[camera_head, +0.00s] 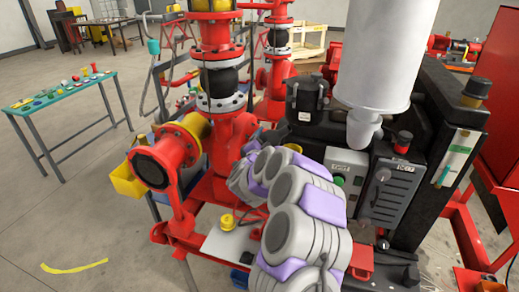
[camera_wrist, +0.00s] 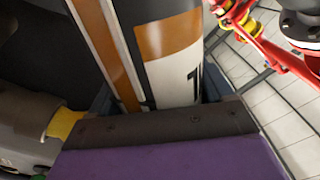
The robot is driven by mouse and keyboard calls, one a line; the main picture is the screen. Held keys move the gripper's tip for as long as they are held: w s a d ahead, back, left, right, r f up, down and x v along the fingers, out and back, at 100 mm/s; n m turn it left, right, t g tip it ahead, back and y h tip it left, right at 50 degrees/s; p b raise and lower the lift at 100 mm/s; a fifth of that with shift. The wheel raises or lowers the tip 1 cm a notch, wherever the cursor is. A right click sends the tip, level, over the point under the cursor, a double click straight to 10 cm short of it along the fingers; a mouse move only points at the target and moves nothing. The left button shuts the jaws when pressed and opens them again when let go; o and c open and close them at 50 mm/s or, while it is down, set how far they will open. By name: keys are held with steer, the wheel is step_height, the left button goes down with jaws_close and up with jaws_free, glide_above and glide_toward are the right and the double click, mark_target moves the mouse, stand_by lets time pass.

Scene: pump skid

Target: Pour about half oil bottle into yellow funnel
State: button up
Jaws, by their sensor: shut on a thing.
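In the wrist view my gripper (camera_wrist: 158,102) is shut on the oil bottle (camera_wrist: 170,50), with one grey-blue finger at each side of it. The bottle shows a white, orange and black surface with part of a dark figure on it. Its top and mouth are out of that view. In the head view my white and purple arm hides the gripper and the bottle. A small yellow piece (camera_head: 228,221) stands on a pale plate left of my arm; I cannot tell if it is the yellow funnel. A yellow part (camera_wrist: 65,123) shows beside the bottle in the wrist view.
Red pipes and flanges (camera_head: 218,75) rise close to my arm. A black engine block with a grey control box (camera_head: 392,190) and a white cylinder (camera_head: 378,50) stands at the right. A yellow bin (camera_head: 125,182) hangs at the left. A teal table (camera_head: 62,92) stands farther left, with open floor around it.

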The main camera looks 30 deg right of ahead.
steer(key=shift+a+r+m+b, duration=0.2)
steer(key=shift+r+m+b, duration=0.2)
steer(key=shift+m+b, duration=0.25)
steer(key=shift+w+a+r+m+b, duration=0.25)
steer(key=shift+w+r+m+b, duration=0.1)
steer(key=shift+m+b, duration=0.55)
stand_by(2.5)
steer(key=shift+w+a+r+m+b, duration=0.15)
steer(key=shift+r+m+b, duration=0.35)
steer(key=shift+m, duration=0.35)
stand_by(3.1)
